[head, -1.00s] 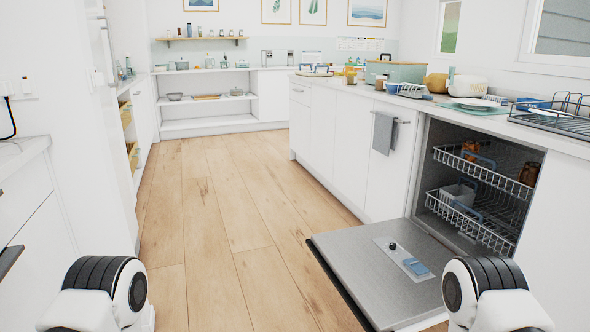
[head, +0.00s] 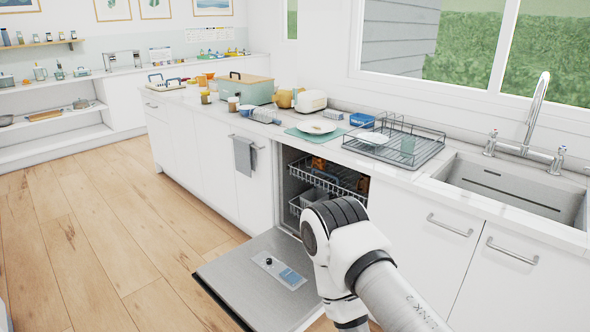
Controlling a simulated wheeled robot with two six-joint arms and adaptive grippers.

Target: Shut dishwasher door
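The dishwasher door (head: 235,286) hangs open, lowered flat out from the counter, with its steel inner face up. A detergent panel (head: 279,270) shows on it. Behind it is the dishwasher's dark opening with an upper wire rack (head: 330,181) and a lower rack (head: 297,205), partly hidden by my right arm. The racks look pushed in, with a few items in them. My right arm is in front of the opening and over the door's right part; its gripper is out of view below or behind the arm. My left gripper is not in view.
The counter above holds a dish rack (head: 405,147), a plate (head: 317,127), a green box (head: 245,90) and other kitchenware. A sink (head: 515,185) is at the right. A grey towel (head: 244,156) hangs left of the opening. The wooden floor (head: 110,235) left of the door is clear.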

